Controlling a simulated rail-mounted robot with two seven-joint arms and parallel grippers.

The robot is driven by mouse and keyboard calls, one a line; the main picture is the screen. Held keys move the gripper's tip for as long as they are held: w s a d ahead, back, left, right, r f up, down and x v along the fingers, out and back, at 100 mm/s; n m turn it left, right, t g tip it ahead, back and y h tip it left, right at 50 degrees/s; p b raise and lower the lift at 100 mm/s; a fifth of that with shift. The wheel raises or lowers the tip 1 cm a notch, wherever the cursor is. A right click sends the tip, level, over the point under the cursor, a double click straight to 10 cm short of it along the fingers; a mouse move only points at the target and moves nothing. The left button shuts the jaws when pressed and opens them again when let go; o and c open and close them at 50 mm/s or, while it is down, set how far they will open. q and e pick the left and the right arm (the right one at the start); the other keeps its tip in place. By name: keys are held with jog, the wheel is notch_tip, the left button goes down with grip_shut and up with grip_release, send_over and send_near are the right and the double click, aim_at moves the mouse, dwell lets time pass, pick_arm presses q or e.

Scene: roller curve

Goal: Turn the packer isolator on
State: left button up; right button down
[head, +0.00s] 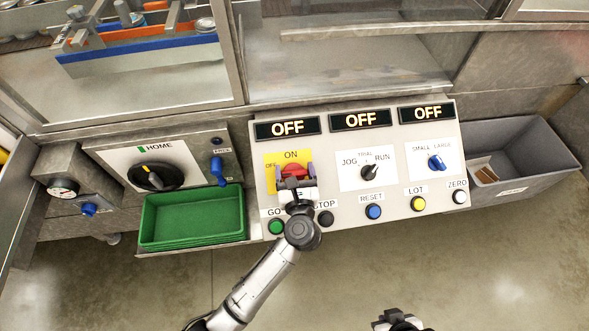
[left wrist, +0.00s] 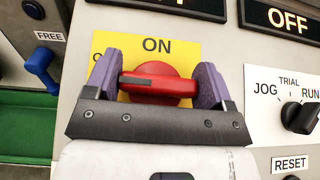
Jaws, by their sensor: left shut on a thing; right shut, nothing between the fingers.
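The packer isolator is a red rotary knob (head: 293,170) on a yellow plate (head: 272,159) labelled ON at the top and OFF at the left. My left gripper (head: 295,178) is shut on the knob. In the left wrist view its purple fingers (left wrist: 157,85) press on both ends of the red knob's handle (left wrist: 160,72). The handle lies about level, with its black mark toward the left, the OFF side. The OFF lettering is mostly hidden by a finger in that view. My right gripper (head: 397,318) is at the bottom edge, partly cut off, shut and away from the panel.
Three displays (head: 287,128) above the panel read OFF. To the right are a JOG/TRIAL/RUN selector (head: 370,172) and a blue SMALL/LARGE knob (head: 436,162). GO (head: 276,227), STOP (head: 325,218) and other buttons line the lower edge. A green tray (head: 192,241) is left, a grey bin (head: 540,165) right.

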pick_arm(q)
jog(key=m+g+h+p, duration=0.2)
jog(key=m+h+p, duration=0.2)
jog(key=p, duration=0.2)
jog(key=m+g+h+p, duration=0.1)
jog(key=m+h+p, duration=0.3)
jog(key=m+p, duration=0.1)
jog(key=m+g+h+p, duration=0.2)
jog(key=m+h+p, duration=0.2)
jog(key=m+p, duration=0.1)
jog(key=shift+d+r+g+p, duration=0.1)
jog(key=shift+r+g+p, duration=0.2)
jog(key=shift+p, duration=0.5)
jog(key=shift+f+m+g+h+p, duration=0.15)
jog(key=shift+m+g+h+p, duration=0.4)
jog(key=shift+m+g, duration=0.4)
jog(key=shift+f+m+g+h+p, duration=0.1)
jog(key=shift+m+g+h+p, duration=0.2)
jog(key=shift+m+g, duration=0.5)
jog(key=shift+s+f+m+g, duration=0.1)
jog(key=shift+f+m+g, duration=0.05)
jog(key=shift+m+g, duration=1.4)
jog(key=shift+d+m+p, duration=0.1)
jog(key=shift+m+p, duration=0.2)
jog(key=o, duration=0.9)
jog(key=p+v, duration=0.2)
jog(key=v, duration=1.2)
